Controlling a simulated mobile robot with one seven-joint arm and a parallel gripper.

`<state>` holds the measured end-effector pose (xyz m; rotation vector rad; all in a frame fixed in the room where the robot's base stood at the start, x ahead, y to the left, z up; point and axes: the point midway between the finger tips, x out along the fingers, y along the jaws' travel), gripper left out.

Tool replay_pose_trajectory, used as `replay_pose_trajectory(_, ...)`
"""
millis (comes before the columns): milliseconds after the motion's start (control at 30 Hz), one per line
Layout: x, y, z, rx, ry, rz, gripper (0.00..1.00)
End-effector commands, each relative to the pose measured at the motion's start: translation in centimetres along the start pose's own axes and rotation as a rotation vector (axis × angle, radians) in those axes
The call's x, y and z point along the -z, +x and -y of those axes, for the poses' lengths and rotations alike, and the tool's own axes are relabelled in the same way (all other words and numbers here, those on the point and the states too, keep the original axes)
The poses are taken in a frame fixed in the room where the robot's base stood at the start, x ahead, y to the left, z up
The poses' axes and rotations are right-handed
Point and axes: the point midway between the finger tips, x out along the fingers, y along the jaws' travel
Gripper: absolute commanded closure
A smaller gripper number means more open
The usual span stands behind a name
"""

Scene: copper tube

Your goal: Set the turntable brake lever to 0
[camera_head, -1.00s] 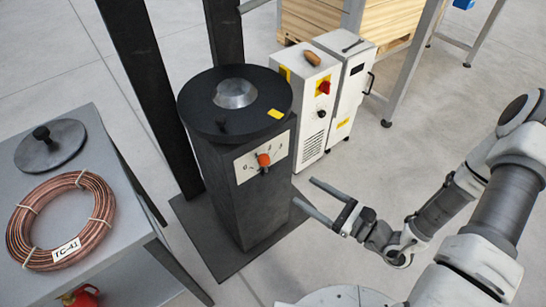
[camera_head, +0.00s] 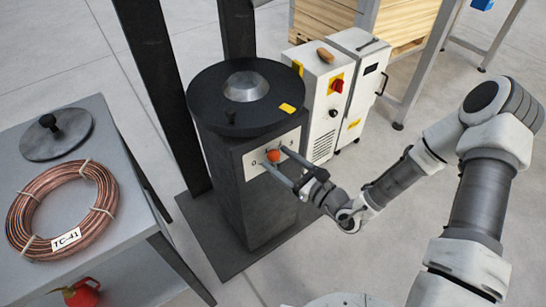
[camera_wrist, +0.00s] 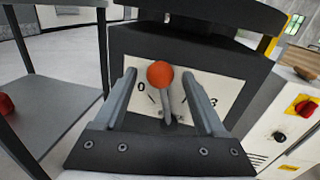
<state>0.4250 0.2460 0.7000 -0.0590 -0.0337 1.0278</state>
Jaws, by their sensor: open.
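The turntable brake lever has an orange-red ball knob (camera_head: 273,156) on a grey stem and stands in front of a white scale plate (camera_head: 256,161) on the dark turntable pedestal (camera_head: 262,208). In the wrist view the knob (camera_wrist: 160,74) is upright near the middle of the plate, right of the "0" mark and left of the "3". My gripper (camera_head: 274,157) is open, with one finger on each side of the lever. The wrist view shows gaps between the lever and both fingers (camera_wrist: 160,88). The lower part of the scale is partly hidden.
The round black turntable top (camera_head: 242,97) overhangs the plate. A white control cabinet (camera_head: 320,105) with a red switch stands to the right. A grey table (camera_head: 122,220) with a copper coil (camera_head: 62,204) is at the left. Open floor lies in front.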

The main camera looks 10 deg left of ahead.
Motion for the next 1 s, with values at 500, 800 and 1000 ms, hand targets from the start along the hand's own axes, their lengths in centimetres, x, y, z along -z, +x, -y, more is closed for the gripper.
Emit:
replay_pose_trajectory(500,0.0,2.8,0.0,0.001,-0.001,-0.001,0.27)
replay_pose_trajectory(800,0.0,2.7,0.0,0.000,-0.001,0.000,0.72)
replay_pose_trajectory(1000,0.0,2.7,0.0,0.000,-0.001,-0.001,1.00)
